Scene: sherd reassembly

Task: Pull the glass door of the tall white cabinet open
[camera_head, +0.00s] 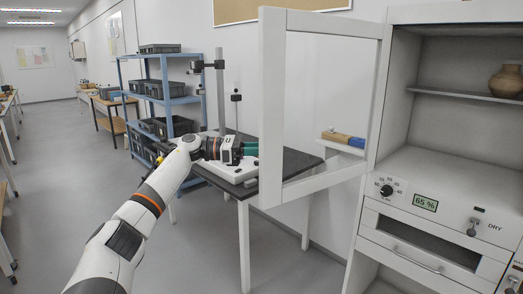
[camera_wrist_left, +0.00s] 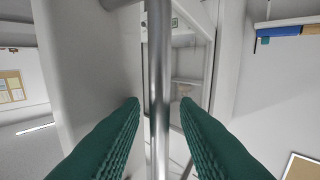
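The tall white cabinet (camera_head: 368,200) stands at the right in the head view. Its glass door (camera_head: 275,110), a white frame with a clear pane, stands wide open, swung out to the left from its hinge side. My left gripper (camera_head: 250,148) is at the door's free edge, its green fingers partly hidden by the frame. In the left wrist view, the vertical metal bar handle (camera_wrist_left: 158,70) runs between the two green fingers (camera_wrist_left: 159,105), with a narrow gap visible on each side. The gripper looks open around the bar. My right gripper is not in view.
A dark-topped table (camera_head: 295,163) with a white-based stand is behind the door. A blue shelf rack (camera_head: 165,90) holds grey bins. A brown pot (camera_head: 507,82) sits on the cabinet's upper shelf, above a dial and a drawer. Floor at the left is clear.

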